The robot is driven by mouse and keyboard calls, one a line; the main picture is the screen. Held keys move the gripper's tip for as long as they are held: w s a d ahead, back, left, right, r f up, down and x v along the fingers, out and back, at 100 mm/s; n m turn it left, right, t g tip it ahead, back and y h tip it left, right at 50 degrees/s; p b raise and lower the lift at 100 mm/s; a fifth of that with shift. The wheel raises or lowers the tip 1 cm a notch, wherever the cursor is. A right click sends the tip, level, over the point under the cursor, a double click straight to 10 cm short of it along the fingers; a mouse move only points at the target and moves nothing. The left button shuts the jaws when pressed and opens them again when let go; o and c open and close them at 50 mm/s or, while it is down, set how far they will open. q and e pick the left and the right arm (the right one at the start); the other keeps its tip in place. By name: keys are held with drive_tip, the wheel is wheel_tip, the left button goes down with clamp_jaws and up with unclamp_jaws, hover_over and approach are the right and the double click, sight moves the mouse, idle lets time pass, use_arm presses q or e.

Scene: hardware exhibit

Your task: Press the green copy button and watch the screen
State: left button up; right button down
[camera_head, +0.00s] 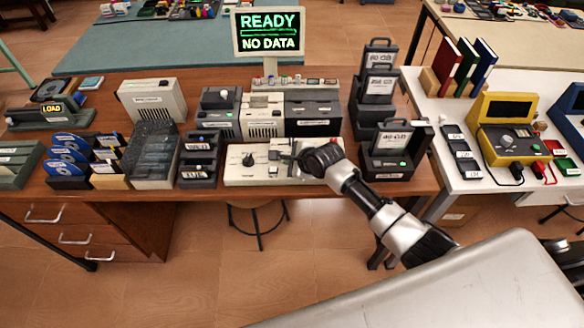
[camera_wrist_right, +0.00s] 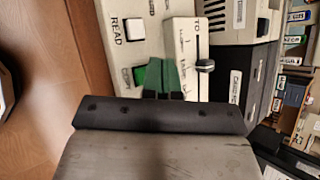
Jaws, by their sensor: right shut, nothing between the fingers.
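The screen (camera_head: 268,32) stands at the back of the wooden table and reads "READY" above "NO DATA" in green and white. The white control panel (camera_head: 233,175) with a black knob lies at the table's front edge. My right gripper (camera_head: 294,158) is over the panel's right part, shut and empty. In the right wrist view the green button (camera_wrist_right: 139,77) shows just left of the fingertips of my right gripper (camera_wrist_right: 162,80), partly hidden by them. Whether they touch it I cannot tell. A white button (camera_wrist_right: 134,29) marked "READ" sits beyond it. My left gripper is not in view.
Grey and white drive units (camera_head: 262,118) stand behind the panel. A dark cartridge case (camera_head: 394,145) stands to the right, and a dusty clear box (camera_head: 152,155) to the left. A yellow meter (camera_head: 505,128) is on the white table at right.

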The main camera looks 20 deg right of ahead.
drive_tip(key=shift+f, duration=0.1)
drive_tip(key=shift+f, duration=0.35)
drive_tip(key=shift+f, duration=0.4)
idle(0.8)
drive_tip(key=shift+r, duration=0.1)
drive_tip(key=shift+r+p, duration=0.7)
drive_tip(key=shift+p, duration=0.3)
drive_tip(key=shift+r, duration=0.1)
wheel_tip(320, 180, up, 5)
drive_tip(key=p, duration=0.6)
